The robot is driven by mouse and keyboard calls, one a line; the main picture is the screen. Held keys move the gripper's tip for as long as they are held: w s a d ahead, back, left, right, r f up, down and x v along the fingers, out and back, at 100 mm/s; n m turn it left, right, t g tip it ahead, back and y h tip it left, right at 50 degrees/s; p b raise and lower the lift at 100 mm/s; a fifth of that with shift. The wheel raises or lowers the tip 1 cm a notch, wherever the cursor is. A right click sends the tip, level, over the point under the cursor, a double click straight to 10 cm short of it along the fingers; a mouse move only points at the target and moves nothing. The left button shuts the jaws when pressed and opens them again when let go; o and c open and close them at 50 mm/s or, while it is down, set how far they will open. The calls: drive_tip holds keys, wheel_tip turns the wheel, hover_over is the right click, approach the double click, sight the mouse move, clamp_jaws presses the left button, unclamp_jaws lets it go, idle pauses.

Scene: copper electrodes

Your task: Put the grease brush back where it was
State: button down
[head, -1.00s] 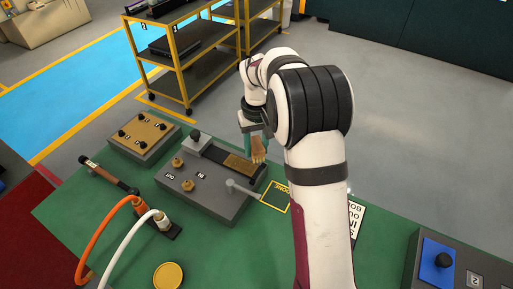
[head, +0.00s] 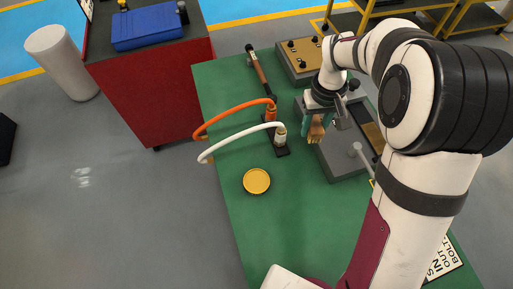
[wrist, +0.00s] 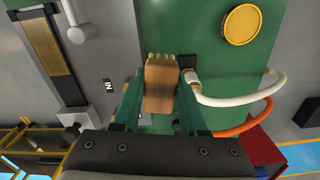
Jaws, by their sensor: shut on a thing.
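My gripper (head: 318,121) is shut on the grease brush (head: 315,132), a small tan block with pale bristles at its tip. In the wrist view the brush (wrist: 160,85) sits between the two green fingers, bristle end pointing away from the gripper. It is held above the left edge of the grey device (head: 345,165), near the cable plugs. A round yellow-topped tin (head: 257,181) lies apart from the brush on the green table; it also shows in the wrist view (wrist: 243,24). No marked resting spot for the brush is clear in these frames.
Orange (head: 232,112) and white (head: 238,138) cables arch off the table's left edge into plugs beside the brush. A dark-headed tool with a wooden handle (head: 259,70) lies behind. The green table (head: 225,85) is clear around the tin.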

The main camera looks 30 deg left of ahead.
drive_tip(key=s+a+f+n, duration=0.1)
drive_tip(key=s+a+n, duration=0.1)
drive_tip(key=s+a, duration=0.25)
hover_over(246, 151)
drive_tip(key=f, duration=0.6)
drive_tip(key=shift+d+f, duration=0.15)
drive_tip(key=shift+d, duration=0.05)
drive_tip(key=f, duration=0.4)
drive_tip(key=shift+s+a+f, duration=0.1)
drive_tip(key=shift+a, duration=0.1)
drive_tip(key=shift+f, duration=0.15)
drive_tip(key=shift+c, duration=2.2)
unclamp_jaws()
